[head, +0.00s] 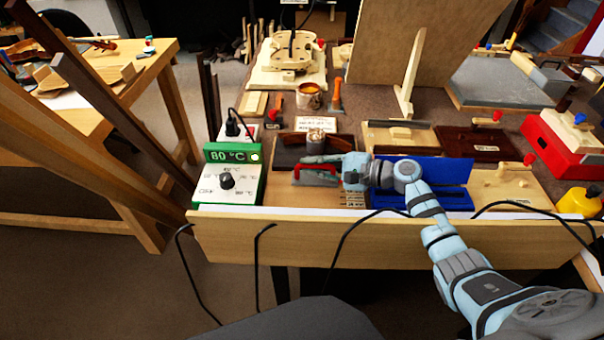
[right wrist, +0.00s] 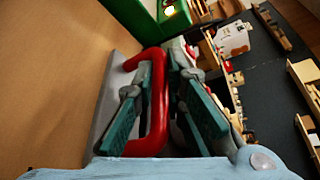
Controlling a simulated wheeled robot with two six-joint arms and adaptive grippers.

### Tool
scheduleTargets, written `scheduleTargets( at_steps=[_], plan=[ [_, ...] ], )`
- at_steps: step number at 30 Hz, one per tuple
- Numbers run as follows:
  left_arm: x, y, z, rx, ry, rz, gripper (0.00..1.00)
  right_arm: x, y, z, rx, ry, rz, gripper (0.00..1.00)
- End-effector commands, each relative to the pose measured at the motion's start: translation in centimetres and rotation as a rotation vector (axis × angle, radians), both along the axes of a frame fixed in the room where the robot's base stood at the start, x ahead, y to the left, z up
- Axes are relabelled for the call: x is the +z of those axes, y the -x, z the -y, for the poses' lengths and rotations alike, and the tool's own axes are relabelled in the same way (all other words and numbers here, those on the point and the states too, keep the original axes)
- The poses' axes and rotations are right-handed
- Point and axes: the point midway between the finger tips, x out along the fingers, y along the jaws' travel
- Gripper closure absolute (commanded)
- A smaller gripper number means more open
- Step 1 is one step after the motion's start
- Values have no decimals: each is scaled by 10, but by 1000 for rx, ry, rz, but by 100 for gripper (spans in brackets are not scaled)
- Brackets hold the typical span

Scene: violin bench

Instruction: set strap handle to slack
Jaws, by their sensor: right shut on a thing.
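The red strap handle (head: 314,180) is at the front of a wooden board, in front of a dark curved block (head: 290,153). My right gripper (head: 322,172) reaches it from the right and is shut on it. In the right wrist view the handle (right wrist: 158,120) is a red bent bar between the teal fingers of my right gripper (right wrist: 160,90). The gripper partly hides the handle in the head view. Small labels (head: 352,199) lie to the right of the handle, too small to read. My left gripper is not in view.
A green and white heater box (head: 230,190) showing 80 °C, with a black knob, stands left of the handle. A blue holder (head: 445,170) is to the right, beneath and behind my arm. Dark cables hang over the bench's front edge.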

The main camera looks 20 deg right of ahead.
Motion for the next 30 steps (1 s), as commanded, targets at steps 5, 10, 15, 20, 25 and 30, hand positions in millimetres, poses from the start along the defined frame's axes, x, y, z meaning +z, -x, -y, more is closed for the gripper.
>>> scheduleTargets(
  at_steps=[5, 10, 15, 20, 25, 30],
  plan=[
    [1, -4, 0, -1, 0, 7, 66, 4, -2, 1, -7, 0, 8, 81],
    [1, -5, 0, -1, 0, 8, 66, 3, -2, 0, -3, 0, 7, 69],
    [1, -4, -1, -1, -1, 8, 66, 3, -2, -1, 0, 0, 6, 69],
    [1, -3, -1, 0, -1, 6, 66, 18, -3, -1, 1, 3, 9, 69],
    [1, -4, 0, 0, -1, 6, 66, 65, -4, -1, -2, -1, 18, 59],
    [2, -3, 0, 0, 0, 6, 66, 99, -3, 1, -4, -3, 15, 69]
  ],
)
